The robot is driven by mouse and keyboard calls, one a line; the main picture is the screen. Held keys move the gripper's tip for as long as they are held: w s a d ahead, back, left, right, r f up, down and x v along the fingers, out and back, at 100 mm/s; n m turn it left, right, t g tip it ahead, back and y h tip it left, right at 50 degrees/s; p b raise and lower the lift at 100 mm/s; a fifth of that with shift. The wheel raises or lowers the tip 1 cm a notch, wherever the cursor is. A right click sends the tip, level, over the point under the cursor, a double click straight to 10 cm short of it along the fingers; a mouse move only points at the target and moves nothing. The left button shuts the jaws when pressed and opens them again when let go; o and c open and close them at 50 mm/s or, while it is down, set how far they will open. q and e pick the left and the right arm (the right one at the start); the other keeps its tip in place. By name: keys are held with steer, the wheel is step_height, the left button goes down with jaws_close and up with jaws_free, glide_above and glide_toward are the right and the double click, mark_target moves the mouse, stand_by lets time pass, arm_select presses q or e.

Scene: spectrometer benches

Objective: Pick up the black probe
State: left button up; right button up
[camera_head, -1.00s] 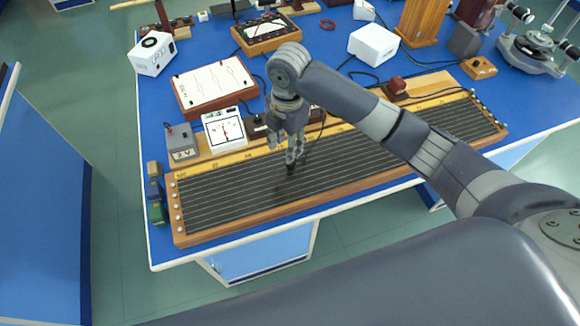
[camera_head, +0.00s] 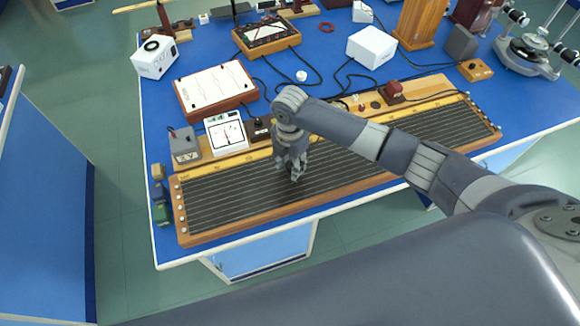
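The long wooden wire board (camera_head: 205,235), with dark parallel wires and a yellow scale strip, lies along the table's front edge. My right gripper (camera_head: 293,175) points down over its wires, left of the board's middle. Its fingertips are dark and small here, so I cannot tell whether they touch the wires or hold anything. I cannot make out the black probe clearly; it may be hidden by the gripper or the arm. My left gripper is not in view.
Behind the board stand a grey meter box (camera_head: 185,145), a white dial meter (camera_head: 226,132) and a black knob block (camera_head: 259,128). Farther back are a white-topped wooden box (camera_head: 215,88), a white box (camera_head: 371,47) and loose black cables.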

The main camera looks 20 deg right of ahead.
steer(key=shift+f, duration=0.4)
jaws_close()
steer(key=shift+r, duration=0.15)
